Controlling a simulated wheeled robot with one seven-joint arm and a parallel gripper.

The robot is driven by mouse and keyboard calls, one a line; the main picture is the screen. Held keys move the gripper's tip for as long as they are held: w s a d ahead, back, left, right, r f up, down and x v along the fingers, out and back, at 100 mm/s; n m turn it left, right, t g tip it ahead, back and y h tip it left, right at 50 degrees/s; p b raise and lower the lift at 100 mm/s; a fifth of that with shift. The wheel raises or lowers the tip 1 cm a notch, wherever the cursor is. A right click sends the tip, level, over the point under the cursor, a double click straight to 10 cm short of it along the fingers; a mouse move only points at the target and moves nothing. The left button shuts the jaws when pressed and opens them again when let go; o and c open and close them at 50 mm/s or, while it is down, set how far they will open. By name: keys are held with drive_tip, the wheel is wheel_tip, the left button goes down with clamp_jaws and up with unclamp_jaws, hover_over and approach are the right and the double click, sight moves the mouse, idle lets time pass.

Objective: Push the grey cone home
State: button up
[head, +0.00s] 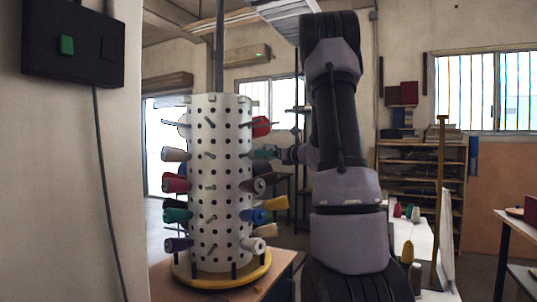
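A white perforated drum (218,200) stands upright with thread cones on pegs around it. A pale grey-white cone (182,126) sits at its upper left, partly hidden by the drum's edge. A darker cone (262,168) at the right side, behind a maroon cone (254,186), also looks greyish; I cannot tell which is the grey cone, nor how far either sits on its peg. My gripper (276,153) is small in view at the drum's right side, close to a teal cone (262,153). Its fingers are too small and dark to read, and contact is unclear.
The drum stands on a yellow round base (222,278) on a brown table (277,270). A white bench (440,295) holds more cones. A wall with a black box (73,45) is left.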

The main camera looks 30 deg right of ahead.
drive_tip(key=shift+f+x, duration=0.15)
drive_tip(key=shift+x, duration=0.8)
drive_tip(key=shift+f+x, duration=0.2)
drive_tip(key=shift+x, duration=0.75)
drive_tip(key=shift+f+x, duration=0.15)
drive_tip(key=shift+x, duration=0.8)
drive_tip(key=o, duration=1.2)
